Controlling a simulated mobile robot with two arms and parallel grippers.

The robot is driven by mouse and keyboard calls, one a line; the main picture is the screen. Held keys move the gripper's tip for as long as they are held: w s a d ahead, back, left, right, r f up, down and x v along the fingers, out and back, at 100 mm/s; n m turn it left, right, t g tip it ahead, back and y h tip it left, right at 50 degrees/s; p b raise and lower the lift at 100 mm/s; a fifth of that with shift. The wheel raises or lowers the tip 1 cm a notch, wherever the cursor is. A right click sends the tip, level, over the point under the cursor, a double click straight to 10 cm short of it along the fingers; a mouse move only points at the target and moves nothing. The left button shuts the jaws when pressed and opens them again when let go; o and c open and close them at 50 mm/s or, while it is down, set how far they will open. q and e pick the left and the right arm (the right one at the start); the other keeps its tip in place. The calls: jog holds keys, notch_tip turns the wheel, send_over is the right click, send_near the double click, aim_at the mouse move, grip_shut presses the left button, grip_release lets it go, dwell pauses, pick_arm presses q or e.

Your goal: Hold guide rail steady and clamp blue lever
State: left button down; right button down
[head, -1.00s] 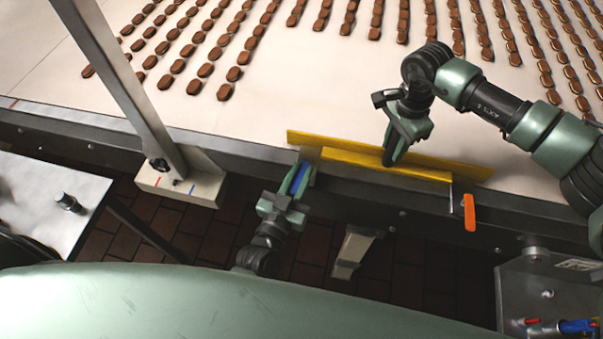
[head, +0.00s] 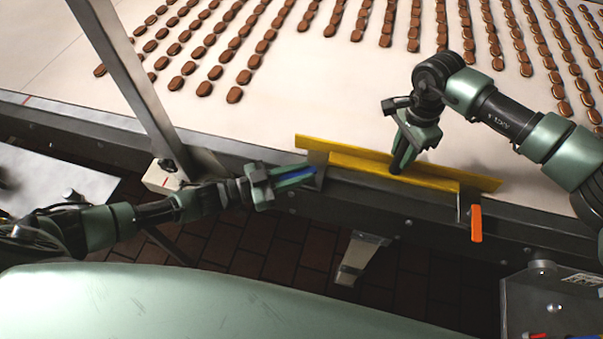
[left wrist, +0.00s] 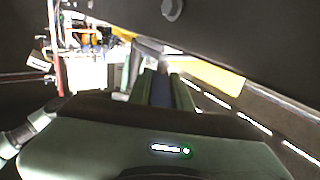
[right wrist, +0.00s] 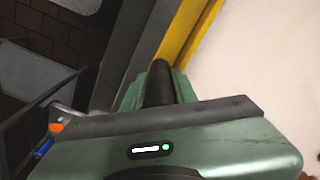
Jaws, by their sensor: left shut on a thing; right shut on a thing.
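The yellow guide rail (head: 405,172) lies along the near edge of the conveyor. My right gripper (head: 399,163) points down at the rail's middle, shut on a dark upright post (right wrist: 158,85) that stands at the rail. My left gripper (head: 308,175) is at the rail's left end, shut on the blue lever (head: 297,177). The lever lies nearly level between the fingers, pointing left along the conveyor edge. In the left wrist view the blue lever (left wrist: 160,90) shows between the fingers, with the rail (left wrist: 213,76) beyond.
An orange lever (head: 476,223) hangs down at the rail's right end. Rows of brown biscuits (head: 235,95) lie on the pale belt (head: 320,90) behind the rail. A slanted metal post (head: 130,80) stands left of my left gripper. Brick floor (head: 290,250) lies below.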

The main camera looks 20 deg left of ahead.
aim_at(300, 172)
pick_arm(q)
jog(key=shift+w+r+m+g+h, duration=0.1)
jog(key=shift+m+g+h, duration=0.45)
jog(key=shift+g, duration=0.25)
jog(key=c, duration=1.3)
grip_release()
notch_tip(300, 172, up, 10)
